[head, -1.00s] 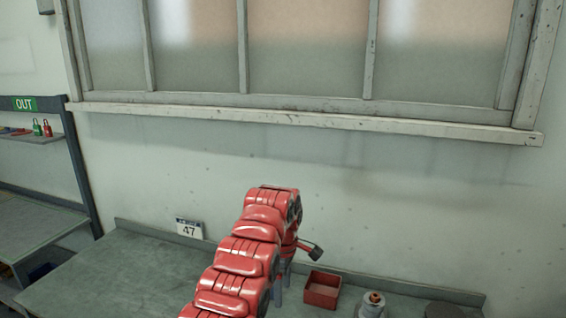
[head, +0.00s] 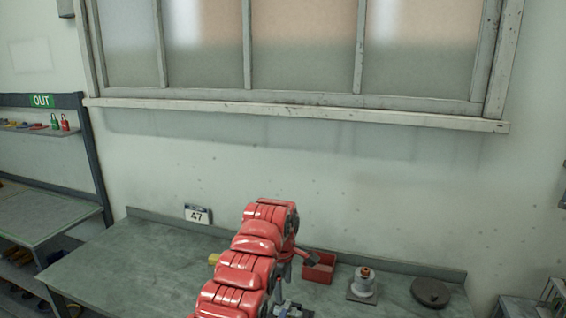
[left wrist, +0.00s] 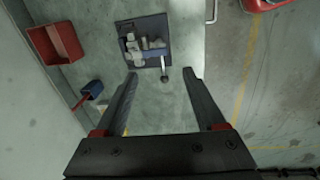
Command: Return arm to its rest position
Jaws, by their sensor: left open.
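My left arm, red and segmented, rises from the bottom middle of the head view above the bench. Its gripper is mostly hidden behind the arm there. In the left wrist view the left gripper (left wrist: 160,73) shows two dark fingers spread apart, with nothing held between them. Beyond the fingertips, a dark mat (left wrist: 160,22) carries grey metal parts (left wrist: 145,46); some metal parts (head: 290,309) also show beside the arm in the head view. My right gripper is in neither view.
The grey bench (head: 120,268) holds a red bin (head: 318,270), a white spool-like part (head: 364,284) and a dark disc (head: 430,293). Wall and window stand behind.

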